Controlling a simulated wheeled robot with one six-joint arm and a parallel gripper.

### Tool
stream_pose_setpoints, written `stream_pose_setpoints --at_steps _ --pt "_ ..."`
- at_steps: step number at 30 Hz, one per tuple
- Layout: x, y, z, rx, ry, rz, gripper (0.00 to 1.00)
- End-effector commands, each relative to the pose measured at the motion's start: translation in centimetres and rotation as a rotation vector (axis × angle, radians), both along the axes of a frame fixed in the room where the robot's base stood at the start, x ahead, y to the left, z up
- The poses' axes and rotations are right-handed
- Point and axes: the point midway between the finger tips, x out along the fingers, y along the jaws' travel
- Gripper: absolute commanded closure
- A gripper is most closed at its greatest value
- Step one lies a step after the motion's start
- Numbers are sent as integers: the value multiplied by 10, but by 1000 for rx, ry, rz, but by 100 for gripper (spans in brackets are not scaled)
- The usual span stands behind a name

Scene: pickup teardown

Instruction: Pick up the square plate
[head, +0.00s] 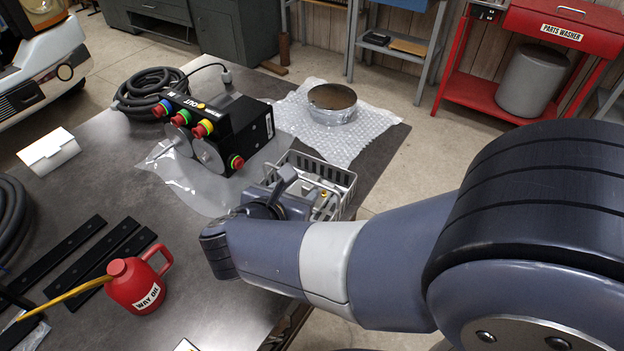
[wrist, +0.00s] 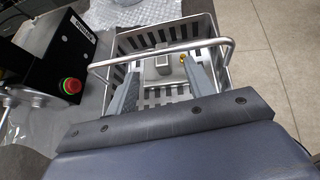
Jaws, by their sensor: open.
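A small grey square plate (wrist: 163,71) with a raised block on it appears to lie in the grey slotted basket (wrist: 214,22), in the wrist view. My gripper (wrist: 160,78) is open above the basket, its two fingers on either side of the plate and apart from each other. Nothing is seen held. A bent metal bar (wrist: 227,46) crosses the basket in front of the fingers. In the head view the basket (head: 345,178) stands at the table's right edge, and my arm and gripper hide much of its inside, so I cannot make out the plate there.
A brass-coloured piece (wrist: 182,58) lies in the basket beside the plate. A black control box (head: 240,130) with coloured buttons stands to the left. Bubble wrap (head: 365,128) with a round metal part (head: 332,104) lies behind. A red oil can (head: 135,287) stands at front left.

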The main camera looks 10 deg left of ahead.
Motion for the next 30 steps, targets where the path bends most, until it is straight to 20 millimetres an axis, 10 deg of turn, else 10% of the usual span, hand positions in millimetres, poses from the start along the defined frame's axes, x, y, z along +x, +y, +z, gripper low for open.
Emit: stream_pose_setpoints --at_steps 30 --pt "55 -11 -36 -1 1 0 60"
